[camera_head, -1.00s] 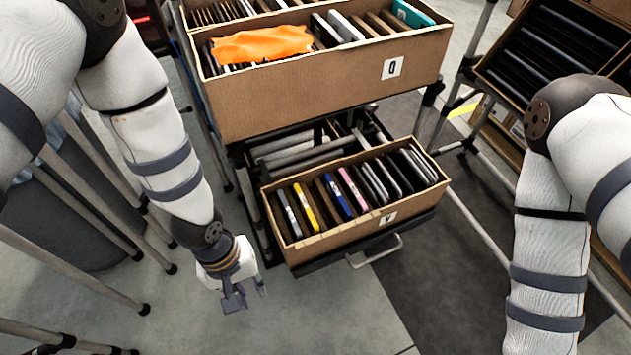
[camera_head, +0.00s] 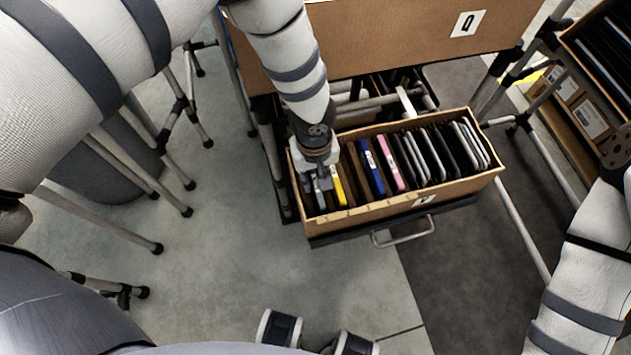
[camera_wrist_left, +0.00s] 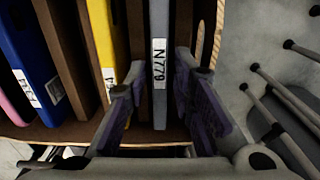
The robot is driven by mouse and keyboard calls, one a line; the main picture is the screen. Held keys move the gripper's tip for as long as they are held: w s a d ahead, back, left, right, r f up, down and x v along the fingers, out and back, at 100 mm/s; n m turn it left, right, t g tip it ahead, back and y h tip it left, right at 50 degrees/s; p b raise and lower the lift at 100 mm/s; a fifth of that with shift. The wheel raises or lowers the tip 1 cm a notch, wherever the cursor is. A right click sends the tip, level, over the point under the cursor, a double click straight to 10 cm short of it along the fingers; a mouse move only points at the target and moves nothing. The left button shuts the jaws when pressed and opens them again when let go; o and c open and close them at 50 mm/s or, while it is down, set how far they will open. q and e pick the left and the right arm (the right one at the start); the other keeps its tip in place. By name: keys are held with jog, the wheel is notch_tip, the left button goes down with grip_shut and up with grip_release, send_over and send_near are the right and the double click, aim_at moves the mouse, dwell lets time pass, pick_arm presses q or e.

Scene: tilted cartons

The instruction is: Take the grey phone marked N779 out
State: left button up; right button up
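The grey phone marked N779 (camera_wrist_left: 159,70) stands on edge in the leftmost slot of the lower carton (camera_head: 375,212); its white label faces the left wrist camera. It also shows in the head view (camera_head: 319,198), partly covered by my left gripper. My left gripper (camera_wrist_left: 155,97) is open over the front end of the phone, one finger on each side. A gap shows between the phone and the left finger; the right finger is closer to it, and I cannot tell if it touches. My right gripper is out of view.
A yellow phone (camera_wrist_left: 103,50) and a blue phone (camera_wrist_left: 28,60) stand in nearby slots, with brown dividers between. A larger carton (camera_head: 400,40) sits above and behind on the rack. The drawer handle (camera_head: 404,232) sticks out in front.

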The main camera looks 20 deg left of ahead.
pick_arm(q)
jog(key=shift+f, duration=0.3)
jog(key=shift+r, duration=0.1)
jog(key=shift+c, duration=0.2)
jog(key=shift+w, duration=0.1)
grip_shut()
